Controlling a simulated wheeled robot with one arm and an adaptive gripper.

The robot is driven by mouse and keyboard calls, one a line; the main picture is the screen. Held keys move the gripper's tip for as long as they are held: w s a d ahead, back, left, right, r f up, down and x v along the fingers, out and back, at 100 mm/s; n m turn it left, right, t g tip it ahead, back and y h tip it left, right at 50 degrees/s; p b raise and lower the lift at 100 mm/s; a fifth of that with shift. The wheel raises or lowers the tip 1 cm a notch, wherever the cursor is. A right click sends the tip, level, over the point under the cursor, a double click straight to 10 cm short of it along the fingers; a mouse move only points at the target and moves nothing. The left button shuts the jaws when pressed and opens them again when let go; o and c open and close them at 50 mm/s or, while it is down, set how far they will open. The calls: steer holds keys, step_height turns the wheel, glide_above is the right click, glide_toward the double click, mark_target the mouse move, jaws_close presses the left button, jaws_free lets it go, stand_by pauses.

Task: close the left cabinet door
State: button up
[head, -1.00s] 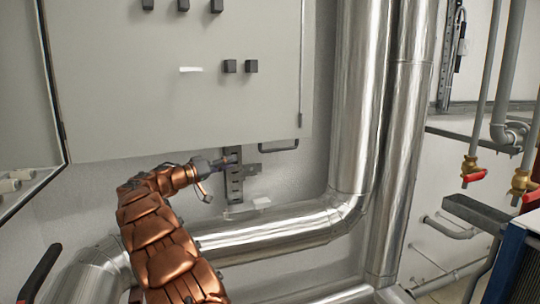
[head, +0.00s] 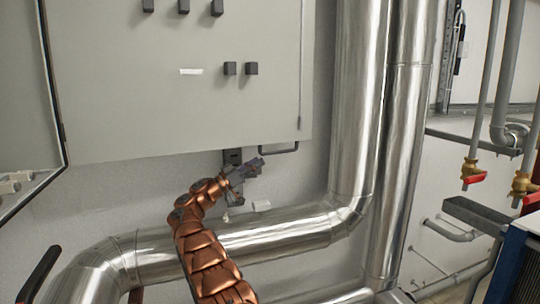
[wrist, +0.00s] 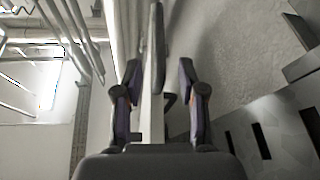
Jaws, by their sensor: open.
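A large grey cabinet panel (head: 150,95) with black knobs fills the upper left of the head view. A dark hinge-like strip runs down its left edge, beside another grey panel (head: 18,90); I cannot tell how far any door stands open. My gripper (head: 258,164) is just below the panel's lower edge, left of and below the handle. In the wrist view its fingers (wrist: 161,95) are apart, with a narrow upright bar (wrist: 153,90) showing between them; contact cannot be told.
Thick silver pipes (head: 362,100) stand right of the cabinet, and one bends left (head: 280,232) beneath my gripper. A small white piece (head: 261,206) is near that pipe. Red-handled valves (head: 473,177) and a blue-edged unit (head: 520,265) are at the far right.

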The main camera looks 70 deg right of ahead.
steer(key=p+x, duration=0.3)
steer(key=x, duration=0.2)
steer(key=shift+s+d+r, duration=0.15)
steer(key=shift+r, duration=0.15)
steer(key=shift+s+d, duration=0.25)
steer(key=shift+d, duration=0.05)
steer(key=shift+c, duration=0.2)
jaws_close()
